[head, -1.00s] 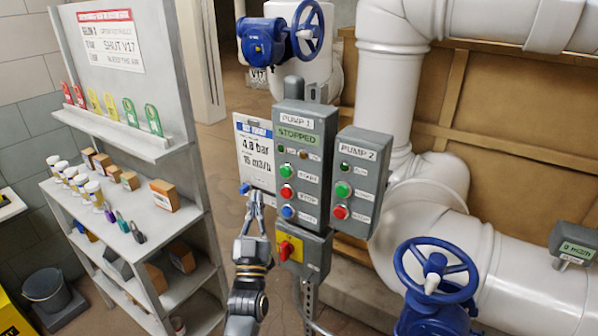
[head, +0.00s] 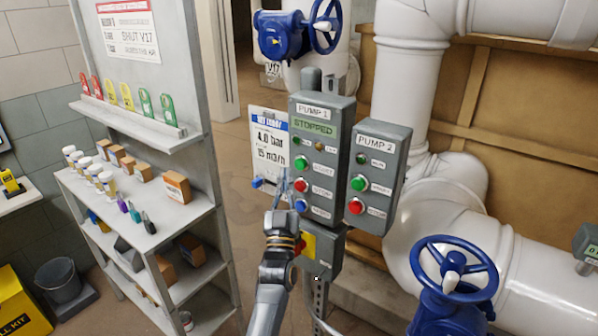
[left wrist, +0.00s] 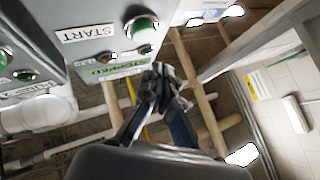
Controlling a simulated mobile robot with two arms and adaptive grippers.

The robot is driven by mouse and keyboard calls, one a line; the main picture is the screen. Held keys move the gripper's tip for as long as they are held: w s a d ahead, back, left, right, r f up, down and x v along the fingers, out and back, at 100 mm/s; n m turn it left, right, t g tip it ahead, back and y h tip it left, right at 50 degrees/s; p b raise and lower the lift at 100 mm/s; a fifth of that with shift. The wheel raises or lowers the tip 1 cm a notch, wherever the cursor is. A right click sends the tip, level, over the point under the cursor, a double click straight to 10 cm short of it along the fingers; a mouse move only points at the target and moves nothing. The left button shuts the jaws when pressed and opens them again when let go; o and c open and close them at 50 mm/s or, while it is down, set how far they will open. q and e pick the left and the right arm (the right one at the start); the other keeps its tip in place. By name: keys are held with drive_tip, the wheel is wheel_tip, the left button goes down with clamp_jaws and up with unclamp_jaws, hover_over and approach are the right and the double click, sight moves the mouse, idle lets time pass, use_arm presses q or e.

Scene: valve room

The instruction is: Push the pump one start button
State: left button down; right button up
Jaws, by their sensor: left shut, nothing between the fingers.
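The grey PUMP 1 box (head: 335,135) stands in the middle of the head view, its display reading STOPPED. Its green start button (head: 301,161) is above a red button (head: 301,185) and a blue button (head: 301,205). My left gripper (head: 283,184) is shut and empty, just left of the red button and below the green one in the picture. In the left wrist view a green button (left wrist: 142,29) sits beside a START label (left wrist: 86,33), above my shut fingertips (left wrist: 160,82) in the picture; I see no contact. My right gripper is not in view.
The PUMP 2 box (head: 380,165) is close on the right, with its own green and red buttons. A white sheet (head: 268,145) is left of PUMP 1. A red rotary switch (head: 299,245) is below, partly behind my arm. A blue valve wheel (head: 450,268) is lower right.

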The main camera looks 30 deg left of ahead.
sight(295, 173)
use_arm(q)
drive_tip(key=shift+w+b, duration=0.4)
drive_tip(key=shift+w, duration=0.75)
drive_tip(key=shift+d, duration=0.1)
drive_tip(key=shift+w, duration=0.1)
idle(0.5)
drive_tip(key=shift+w, duration=0.3)
drive_tip(key=shift+w+r+b, duration=0.1)
drive_tip(key=shift+w+b, duration=0.3)
drive_tip(key=shift+b, duration=0.15)
idle(0.5)
drive_tip(key=shift+s, duration=0.1)
drive_tip(key=shift+s+p, duration=0.5)
drive_tip(key=shift+s, duration=0.25)
